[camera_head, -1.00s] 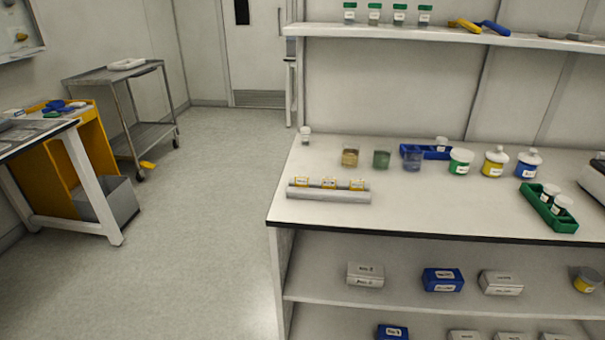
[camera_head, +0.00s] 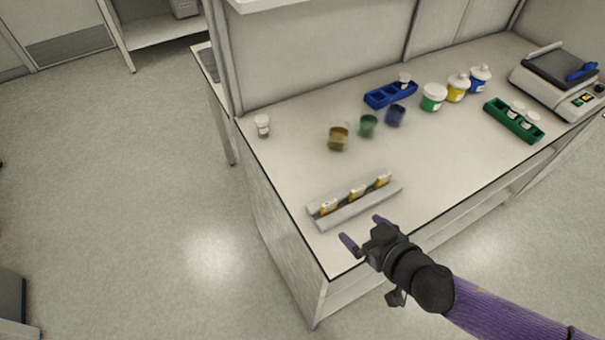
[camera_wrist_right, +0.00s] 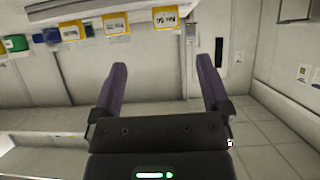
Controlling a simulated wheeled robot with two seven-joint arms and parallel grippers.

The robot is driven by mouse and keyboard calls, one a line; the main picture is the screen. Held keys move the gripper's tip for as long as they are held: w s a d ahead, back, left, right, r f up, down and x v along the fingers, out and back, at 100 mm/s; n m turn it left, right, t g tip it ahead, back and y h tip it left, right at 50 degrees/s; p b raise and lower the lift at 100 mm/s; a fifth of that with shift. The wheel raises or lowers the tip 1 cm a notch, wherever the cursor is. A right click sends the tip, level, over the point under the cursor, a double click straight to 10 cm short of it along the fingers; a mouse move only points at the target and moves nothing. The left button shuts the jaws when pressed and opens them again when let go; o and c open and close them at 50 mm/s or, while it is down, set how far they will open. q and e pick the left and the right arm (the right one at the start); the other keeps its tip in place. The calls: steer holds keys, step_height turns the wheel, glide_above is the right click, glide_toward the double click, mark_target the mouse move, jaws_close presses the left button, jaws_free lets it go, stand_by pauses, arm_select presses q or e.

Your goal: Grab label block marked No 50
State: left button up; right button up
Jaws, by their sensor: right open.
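My left gripper is out of view.
Behind the rack stand a small white-capped jar (camera_head: 262,125) and amber, green and blue cups, the amber cup (camera_head: 338,137) closest. A blue tray (camera_head: 391,94), lidded jars, a green rack (camera_head: 513,121) and a balance (camera_head: 556,82) stand farther right. The bench between is clear.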

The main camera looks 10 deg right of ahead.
mark_target(331, 204)
steer(key=x, duration=0.2)
steer(key=b+x, duration=0.1)
steer(key=x, duration=0.1)
steer(key=shift+w+a+r, duration=0.2)
steer(key=shift+w+r, duration=0.05)
steer(key=x, duration=0.3)
steer(key=b+x, duration=0.1)
steer(key=shift+w+a, duration=0.25)
steer(key=shift+a, duration=0.1)
steer(key=shift+w+f, duration=0.1)
steer(key=shift+w, duration=0.2)
steer(key=shift+a, duration=0.1)
steer(key=c, duration=0.4)
jaws_close()
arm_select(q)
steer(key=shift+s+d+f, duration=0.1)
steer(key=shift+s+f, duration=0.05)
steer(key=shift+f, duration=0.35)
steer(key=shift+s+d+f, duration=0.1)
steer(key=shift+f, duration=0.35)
